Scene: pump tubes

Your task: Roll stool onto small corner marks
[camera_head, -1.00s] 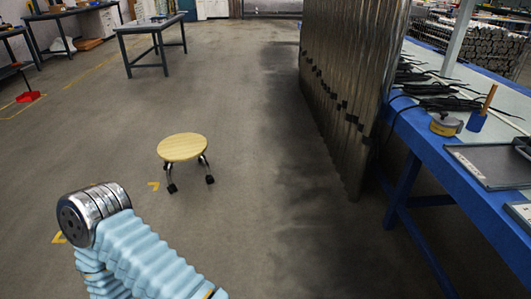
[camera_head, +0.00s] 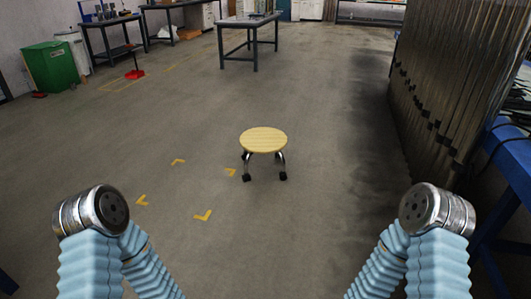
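A stool (camera_head: 263,140) with a round, pale wooden seat and metal legs on dark casters stands upright on the floor ahead of me. Small yellow corner marks lie to its left: a far one (camera_head: 178,161), a left one (camera_head: 142,200), a near one (camera_head: 203,215) and a right one (camera_head: 231,172). The right one is just left of the stool's casters. The stool stands outside the area between the marks. Both my arms show at the bottom as blue-sleeved links with metal joints, well short of the stool. Neither gripper can be seen.
A dark table (camera_head: 248,22) stands ahead. A green bin (camera_head: 50,67) and a red dustpan (camera_head: 135,73) are at far left. The floor around the stool and marks is clear.

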